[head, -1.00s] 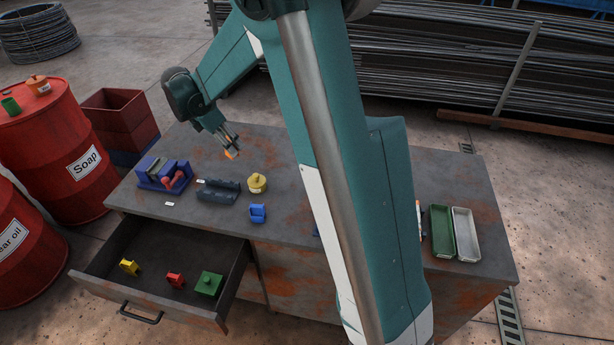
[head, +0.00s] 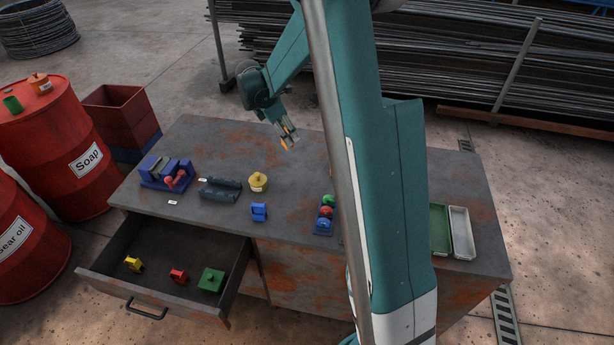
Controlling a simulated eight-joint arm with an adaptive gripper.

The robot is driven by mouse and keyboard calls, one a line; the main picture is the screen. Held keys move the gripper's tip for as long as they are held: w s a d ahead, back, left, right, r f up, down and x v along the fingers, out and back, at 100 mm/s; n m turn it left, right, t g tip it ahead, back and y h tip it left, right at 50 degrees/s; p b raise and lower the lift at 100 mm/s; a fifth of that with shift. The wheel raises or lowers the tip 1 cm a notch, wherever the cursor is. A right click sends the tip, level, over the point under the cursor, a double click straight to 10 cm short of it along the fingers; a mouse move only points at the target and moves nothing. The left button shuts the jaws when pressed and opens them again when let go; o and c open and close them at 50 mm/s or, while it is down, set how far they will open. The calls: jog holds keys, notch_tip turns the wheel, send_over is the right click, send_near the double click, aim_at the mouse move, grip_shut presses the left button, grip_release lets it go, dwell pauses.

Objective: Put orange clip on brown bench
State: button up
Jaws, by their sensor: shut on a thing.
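My gripper (head: 286,133) is shut on the small orange clip (head: 289,143). It holds the clip over the far part of the bench, near its back edge; I cannot tell how high above the top. The fingers hide part of the clip. The bench (head: 225,140) has a grey-brown top with rust patches and an open front drawer.
On the bench stand a blue rack (head: 165,175), a dark cradle (head: 220,189), a yellow pot (head: 258,181), a blue clip (head: 259,212) and a rack of coloured balls (head: 324,231). Trays stand at right, partly behind my arm. The open drawer (head: 165,262) holds several coloured pieces.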

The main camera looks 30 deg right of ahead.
jog(key=shift+f, duration=1.4)
send_over(289, 170)
jog(key=shift+f, duration=3.1)
jog(key=shift+f+b, duration=0.4)
jog(key=shift+f, duration=1.5)
jog(key=shift+f, duration=0.15)
jog(key=o, duration=0.8)
